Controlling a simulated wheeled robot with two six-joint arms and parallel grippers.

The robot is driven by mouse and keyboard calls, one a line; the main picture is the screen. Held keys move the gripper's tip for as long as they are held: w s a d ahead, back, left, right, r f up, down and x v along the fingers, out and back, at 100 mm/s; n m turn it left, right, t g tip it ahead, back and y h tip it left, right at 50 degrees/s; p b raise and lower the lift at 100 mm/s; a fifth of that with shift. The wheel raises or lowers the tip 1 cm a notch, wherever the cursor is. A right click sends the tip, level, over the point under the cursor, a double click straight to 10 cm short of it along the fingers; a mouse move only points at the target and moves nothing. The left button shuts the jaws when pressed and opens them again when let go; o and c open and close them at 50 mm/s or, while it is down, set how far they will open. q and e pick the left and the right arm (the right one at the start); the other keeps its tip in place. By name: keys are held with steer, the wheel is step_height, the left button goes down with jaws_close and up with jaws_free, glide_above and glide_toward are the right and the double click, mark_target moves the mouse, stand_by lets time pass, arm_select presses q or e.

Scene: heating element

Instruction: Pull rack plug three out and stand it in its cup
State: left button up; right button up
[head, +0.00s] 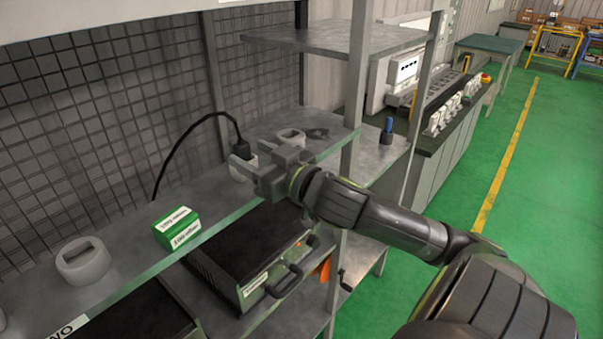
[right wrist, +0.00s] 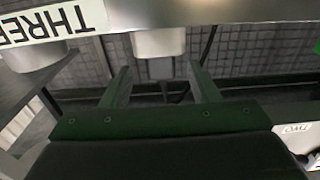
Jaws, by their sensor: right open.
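My right gripper (head: 243,160) reaches in from the right over the middle of the shelf, with its jaws open. A dark plug (head: 239,147) with a black cable stands just beyond and beside the fingers, its lower part hidden by the gripper. In the right wrist view, a pale grey block (right wrist: 158,42) with a narrower grey part below lies between and beyond the two open fingers (right wrist: 160,88); I see no contact. A label reading THREE (right wrist: 55,20) is at the top left. A grey cup (head: 290,137) stands behind my gripper. My left gripper is not in view.
The metal shelf (head: 130,258) also carries a green box (head: 177,228) and another grey cup-like holder (head: 83,262) at left. A black unit with handles (head: 250,258) sits below. A rack post (head: 352,100) and upper shelf (head: 340,38) are close to my right arm.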

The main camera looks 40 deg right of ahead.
steer(key=s+p, duration=1)
steer(key=s, duration=0.2)
steer(key=shift+s+d+f, duration=0.15)
steer(key=shift+s+d, duration=0.15)
steer(key=shift+d, duration=0.15)
steer(key=shift+f, duration=0.1)
